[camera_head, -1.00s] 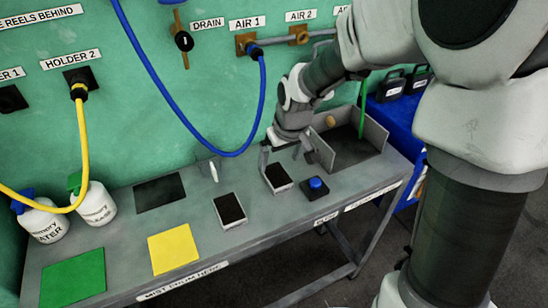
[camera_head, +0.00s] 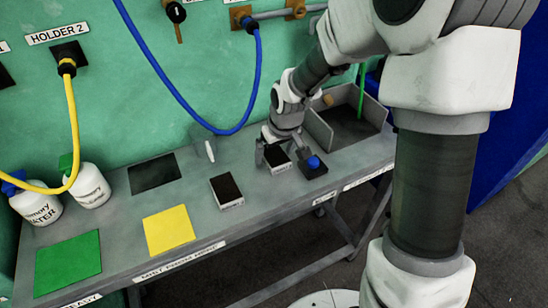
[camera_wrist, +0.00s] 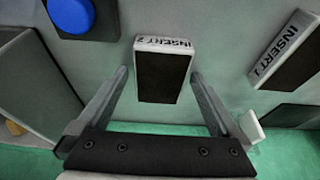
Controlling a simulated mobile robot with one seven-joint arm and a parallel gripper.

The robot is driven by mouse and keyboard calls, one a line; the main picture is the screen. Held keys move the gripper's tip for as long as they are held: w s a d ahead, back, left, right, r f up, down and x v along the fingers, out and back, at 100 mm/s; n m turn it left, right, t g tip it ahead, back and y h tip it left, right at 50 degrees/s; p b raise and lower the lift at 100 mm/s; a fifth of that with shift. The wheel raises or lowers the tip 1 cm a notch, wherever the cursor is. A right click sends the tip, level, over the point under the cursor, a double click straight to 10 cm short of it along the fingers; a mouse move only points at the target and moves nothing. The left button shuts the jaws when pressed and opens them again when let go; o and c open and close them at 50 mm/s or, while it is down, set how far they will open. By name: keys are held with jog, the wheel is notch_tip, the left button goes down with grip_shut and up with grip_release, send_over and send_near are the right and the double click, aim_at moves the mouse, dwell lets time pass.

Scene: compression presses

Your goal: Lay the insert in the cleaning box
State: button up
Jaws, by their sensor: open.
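The insert labelled INSERT 2 (camera_wrist: 162,75) is a small block with a black top and a white labelled edge. It lies on the bench, also in the head view (camera_head: 277,159). My gripper (camera_wrist: 159,75) is open, its two fingers on either side of INSERT 2 with gaps on both sides. In the head view my gripper (camera_head: 281,152) is low over the bench. A similar block, INSERT 1 (camera_wrist: 293,50), lies to the right in the wrist view and left in the head view (camera_head: 226,190). A grey open-topped box (camera_head: 319,131), apparently the cleaning box, stands behind my gripper to the right.
A blue button on a dark base (camera_head: 313,163) sits close beside INSERT 2. Yellow (camera_head: 168,230) and green (camera_head: 68,264) mats, a dark mat (camera_head: 154,173) and two white bottles (camera_head: 91,187) occupy the left of the bench. A blue hose (camera_head: 200,127) hangs behind.

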jog(key=shift+f, duration=0.2)
grip_shut()
dwell(0.5)
jog(key=shift+r, duration=0.1)
